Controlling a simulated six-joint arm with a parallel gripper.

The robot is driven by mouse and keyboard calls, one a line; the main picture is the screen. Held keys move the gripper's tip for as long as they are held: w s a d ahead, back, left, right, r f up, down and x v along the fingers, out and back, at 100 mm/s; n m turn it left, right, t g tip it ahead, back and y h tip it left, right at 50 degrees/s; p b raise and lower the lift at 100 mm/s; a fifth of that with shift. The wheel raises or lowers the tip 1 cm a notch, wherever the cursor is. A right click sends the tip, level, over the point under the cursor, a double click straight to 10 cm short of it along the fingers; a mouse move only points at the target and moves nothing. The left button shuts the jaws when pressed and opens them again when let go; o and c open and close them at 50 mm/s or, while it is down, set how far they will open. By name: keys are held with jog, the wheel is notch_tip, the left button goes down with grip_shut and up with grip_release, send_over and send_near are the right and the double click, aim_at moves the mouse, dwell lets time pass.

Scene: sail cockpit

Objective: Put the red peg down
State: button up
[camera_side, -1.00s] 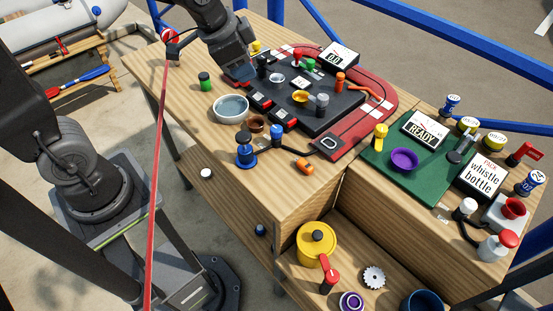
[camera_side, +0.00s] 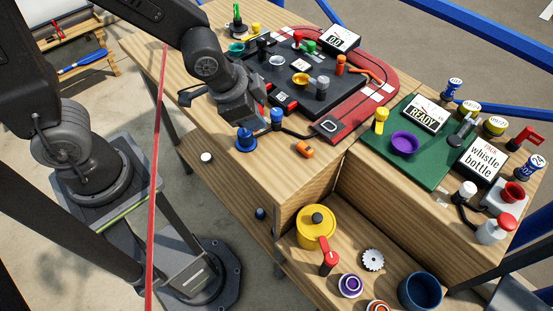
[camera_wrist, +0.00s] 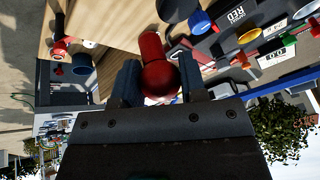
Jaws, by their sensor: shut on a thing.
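The red peg (camera_wrist: 152,50) shows in the wrist view between my gripper's (camera_wrist: 157,74) two dark fingers, its round red end toward the camera. My gripper is shut on it. In the side view my gripper (camera_side: 247,118) is low over the wooden table, at the near-left edge of the black panel. Only a small red patch shows beside the fingers there; most of the peg is hidden by them. Whether the peg touches anything below cannot be told.
A blue spool-shaped piece (camera_side: 246,139) stands close below my gripper. A blue knob (camera_side: 277,117) is just right of it, and an orange piece (camera_side: 304,149) lies nearer the table edge. The black panel (camera_side: 330,108) holds several pegs and cups. Bare wood (camera_side: 290,180) lies in front.

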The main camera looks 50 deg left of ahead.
jog(key=d+f, duration=0.1)
jog(key=d, duration=0.1)
jog(key=d+f, duration=0.1)
jog(key=d, duration=0.1)
jog(key=d+f, duration=0.2)
jog(key=d, duration=0.1)
jog(key=shift+s+f, duration=0.1)
jog(key=shift+s, duration=0.1)
jog(key=shift+f, duration=2)
jog(key=shift+f, duration=0.1)
jog(key=o, duration=0.9)
jog(key=shift+f, duration=0.1)
